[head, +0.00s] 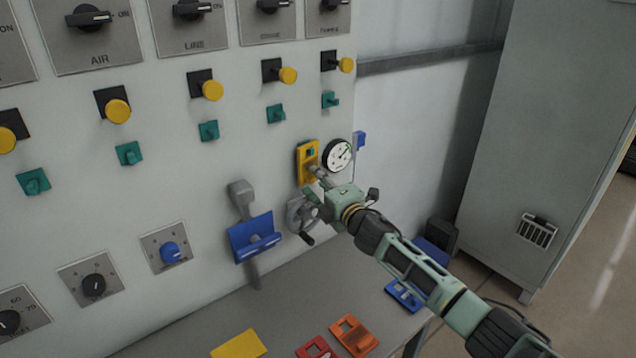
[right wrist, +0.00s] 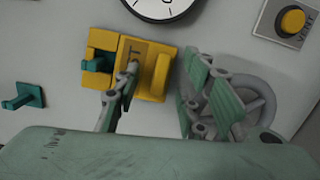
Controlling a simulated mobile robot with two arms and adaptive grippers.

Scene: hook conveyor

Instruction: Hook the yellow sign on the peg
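The yellow sign (head: 302,176) is up against the grey panel, left of the round gauge. In the right wrist view, the yellow sign (right wrist: 103,42) has a window with a teal peg (right wrist: 97,64) showing through it, and a raised yellow grip (right wrist: 161,74) on its face. My right gripper (head: 314,182) is at the sign. In the right wrist view its fingers (right wrist: 165,88) are spread: one lies over the sign's face, the other is right of the grip, apparently with a gap. How deep the peg sits in the window is hard to tell. My left gripper is not in view.
A round gauge (head: 338,155) and a grey valve wheel (head: 296,214) are close to my right gripper. A blue holder (head: 252,238) is on the panel to the left. Yellow (head: 238,346), red (head: 316,349), orange (head: 354,335) and blue (head: 403,295) pieces lie on the grey table.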

